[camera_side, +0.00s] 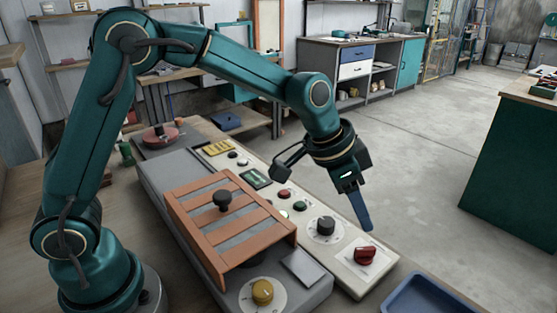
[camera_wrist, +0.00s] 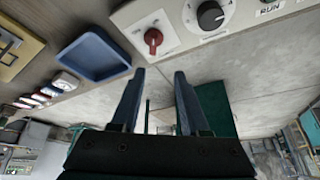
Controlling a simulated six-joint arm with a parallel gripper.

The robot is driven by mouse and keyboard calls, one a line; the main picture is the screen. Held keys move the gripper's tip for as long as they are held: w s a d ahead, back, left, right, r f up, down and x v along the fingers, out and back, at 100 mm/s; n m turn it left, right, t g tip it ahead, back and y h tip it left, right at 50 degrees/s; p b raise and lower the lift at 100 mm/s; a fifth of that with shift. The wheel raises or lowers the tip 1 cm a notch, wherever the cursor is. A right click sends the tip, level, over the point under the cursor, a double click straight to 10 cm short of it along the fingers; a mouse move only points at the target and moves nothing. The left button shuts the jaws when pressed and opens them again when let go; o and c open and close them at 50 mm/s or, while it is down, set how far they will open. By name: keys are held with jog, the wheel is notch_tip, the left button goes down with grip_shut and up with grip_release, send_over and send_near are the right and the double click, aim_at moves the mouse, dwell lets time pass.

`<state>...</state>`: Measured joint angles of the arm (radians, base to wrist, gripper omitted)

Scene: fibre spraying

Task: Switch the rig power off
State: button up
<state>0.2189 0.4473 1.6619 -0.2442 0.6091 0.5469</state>
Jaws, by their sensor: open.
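A red rotary knob (camera_side: 365,256) sits on a light plate at the near end of the cream control panel (camera_side: 342,277). The red knob also shows in the wrist view (camera_wrist: 153,38), beyond and slightly left of the fingertips. A black dial (camera_side: 325,226) sits beside it on the panel; this dial also shows in the wrist view (camera_wrist: 210,15). My gripper (camera_side: 362,218) is above the panel's right edge, near the red knob and apart from it. In the wrist view the blue fingers of my gripper (camera_wrist: 160,73) are spread with nothing between them.
A blue tray (camera_side: 388,304) lies off the panel's near end. An orange slatted cover (camera_side: 238,240) with a black knob and a yellow dial (camera_side: 262,291) are on the grey unit left of the panel. Red and green buttons (camera_side: 284,194) sit farther along the panel. Open floor lies right.

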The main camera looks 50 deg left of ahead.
aim_at(365, 249)
jog(key=f, duration=0.2)
jog(key=shift+s+d+f+g, duration=0.3)
jog(key=shift+s+d+f, duration=0.05)
jog(key=shift+f, duration=0.05)
jog(key=shift+d+f, duration=0.15)
jog(key=shift+f, duration=0.25)
jog(key=shift+x, duration=2.15)
grip_shut()
